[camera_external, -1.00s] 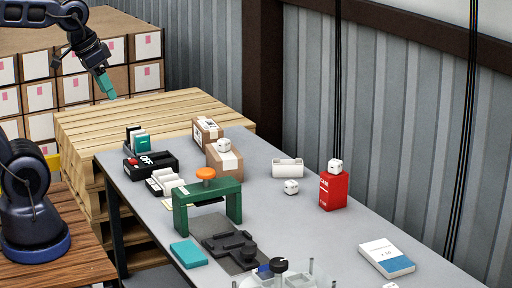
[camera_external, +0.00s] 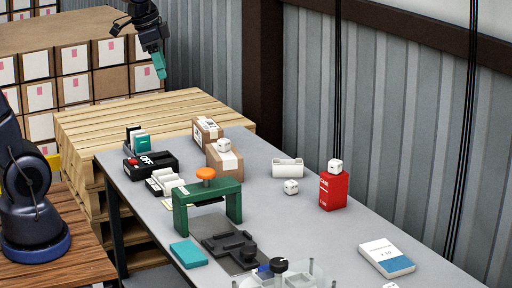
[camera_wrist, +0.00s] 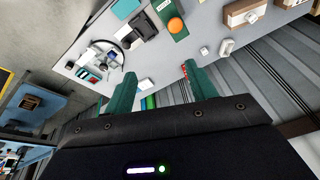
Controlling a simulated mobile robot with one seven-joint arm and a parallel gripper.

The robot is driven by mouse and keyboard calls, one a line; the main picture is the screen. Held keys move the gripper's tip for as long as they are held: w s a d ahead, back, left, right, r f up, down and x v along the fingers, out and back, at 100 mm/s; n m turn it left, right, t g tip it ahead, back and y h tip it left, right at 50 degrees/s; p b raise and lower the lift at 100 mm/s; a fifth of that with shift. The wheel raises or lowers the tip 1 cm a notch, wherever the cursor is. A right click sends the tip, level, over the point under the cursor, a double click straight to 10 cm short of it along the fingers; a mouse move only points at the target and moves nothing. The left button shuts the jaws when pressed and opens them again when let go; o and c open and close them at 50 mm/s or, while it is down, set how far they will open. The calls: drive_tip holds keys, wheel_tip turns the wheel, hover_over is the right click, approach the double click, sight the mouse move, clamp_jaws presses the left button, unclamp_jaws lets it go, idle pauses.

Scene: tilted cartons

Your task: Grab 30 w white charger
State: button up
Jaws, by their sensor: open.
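Several small white charger-like cubes are on the grey table. One white cube (camera_external: 291,187) sits on the bare table, one white cube (camera_external: 335,166) on a red box, one white cube (camera_external: 223,145) on a brown carton, and one white cube (camera_external: 390,286) is cut off at the bottom edge. No wattage marking is readable, so I cannot tell which is 30 W. My gripper (camera_external: 159,74) is high above the wooden pallet, far from the cubes. In the wrist view its green fingers (camera_wrist: 160,76) are apart with nothing held between them.
A red box (camera_external: 333,192), brown cartons (camera_external: 229,162), a white holder (camera_external: 287,168) and a green press frame (camera_external: 181,211) with an orange knob stand on the table (camera_external: 330,240). A blue-white box (camera_external: 387,258) lies at right. A corrugated wall runs behind.

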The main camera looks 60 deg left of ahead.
drive_tip(key=w+a+f+m+g, duration=0.1)
drive_tip(key=w+m, duration=0.1)
drive_tip(key=w, duration=0.5)
drive_tip(key=w+a+f+m, duration=0.1)
drive_tip(key=w+f+m, duration=0.1)
drive_tip(key=w, duration=0.5)
drive_tip(key=m+g+h, duration=0.2)
drive_tip(key=m+h, duration=0.2)
drive_tip(key=m, duration=0.5)
hover_over(291, 182)
drive_tip(key=a, duration=0.4)
wheel_tip(291, 182, down, 34)
drive_tip(key=x, duration=0.9)
drive_tip(key=shift+d+f, duration=0.3)
drive_tip(key=shift+d, duration=0.05)
drive_tip(key=c, duration=1.1)
drive_tip(key=shift+r, duration=0.15)
